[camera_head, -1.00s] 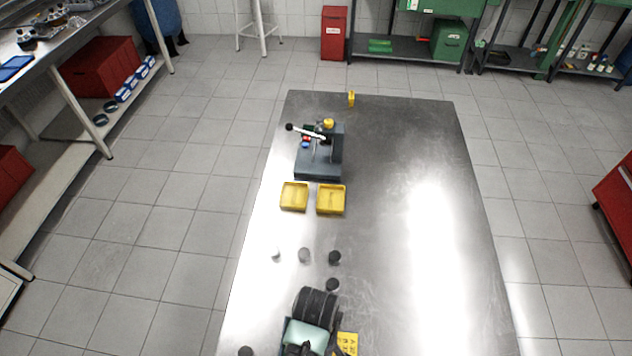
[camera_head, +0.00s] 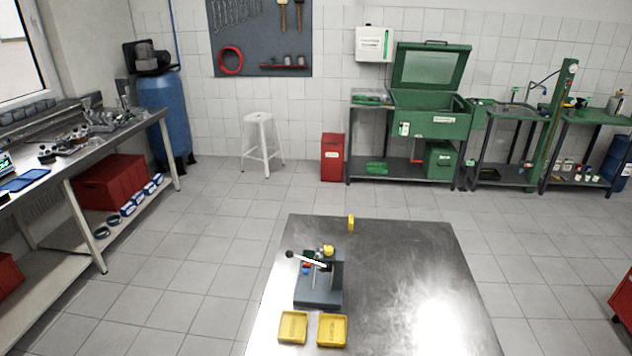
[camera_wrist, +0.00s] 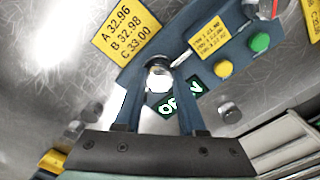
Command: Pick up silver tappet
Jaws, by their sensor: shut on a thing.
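In the wrist view my gripper (camera_wrist: 159,72) has its two fingers closed on a bright, round silver tappet (camera_wrist: 159,82), which sits between the fingertips. Its lower side is hard to make out against the glare. The head view shows neither my gripper nor any tappet.
A blue device with a yellow button (camera_wrist: 222,69) and a green button (camera_wrist: 259,42) is close behind the fingertips. A yellow number label (camera_wrist: 126,30) is beside it. In the head view, a press (camera_head: 318,290) and two yellow trays (camera_head: 332,330) stand on the steel table (camera_head: 400,260).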

